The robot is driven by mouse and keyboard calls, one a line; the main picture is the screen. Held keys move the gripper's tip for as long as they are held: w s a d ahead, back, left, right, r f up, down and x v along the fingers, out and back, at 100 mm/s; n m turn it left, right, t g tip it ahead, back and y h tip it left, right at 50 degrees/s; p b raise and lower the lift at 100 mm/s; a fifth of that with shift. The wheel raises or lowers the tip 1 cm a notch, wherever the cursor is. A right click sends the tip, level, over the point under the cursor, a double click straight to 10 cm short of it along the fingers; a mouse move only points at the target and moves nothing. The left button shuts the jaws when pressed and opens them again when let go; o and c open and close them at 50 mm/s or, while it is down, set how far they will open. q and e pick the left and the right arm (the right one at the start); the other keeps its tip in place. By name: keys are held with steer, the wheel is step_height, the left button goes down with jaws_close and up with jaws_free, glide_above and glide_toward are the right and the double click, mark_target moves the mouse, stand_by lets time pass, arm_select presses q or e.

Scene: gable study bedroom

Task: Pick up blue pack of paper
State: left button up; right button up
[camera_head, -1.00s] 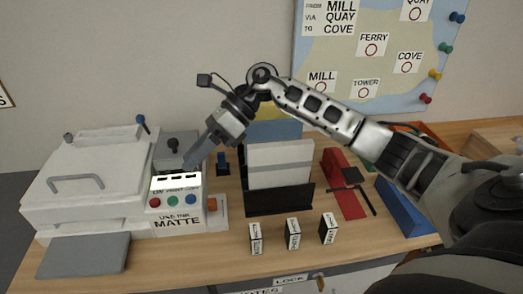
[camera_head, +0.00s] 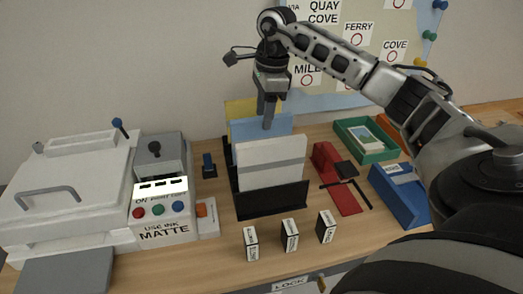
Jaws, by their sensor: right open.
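A blue pack of paper (camera_head: 250,129) stands upright in a black rack (camera_head: 272,201), behind a white pack with a grey band (camera_head: 270,160) and in front of a yellow pack (camera_head: 239,107). The white pack hides most of the blue pack's face. My right gripper (camera_head: 268,122) points down over the blue pack's top edge and is open. Its fingers overlap the blue pack in the picture; I cannot tell whether they touch it. My left gripper is not in view.
A printing machine (camera_head: 70,185) with coloured buttons stands on the left. Several small labelled boxes (camera_head: 290,236) stand in front of the rack. A red object (camera_head: 340,190), a blue box (camera_head: 398,194) and a green tray (camera_head: 379,156) lie on the right. A map board hangs behind.

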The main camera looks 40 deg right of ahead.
mark_target(260, 132)
steer(key=shift+w+a+f+p, duration=0.1)
steer(key=shift+a+f+p, duration=0.1)
steer(key=shift+f, duration=1.3)
steer(key=shift+w+a+f+p, duration=0.1)
steer(key=shift+a+f+p, duration=0.1)
steer(key=shift+f, duration=1.25)
jaws_close()
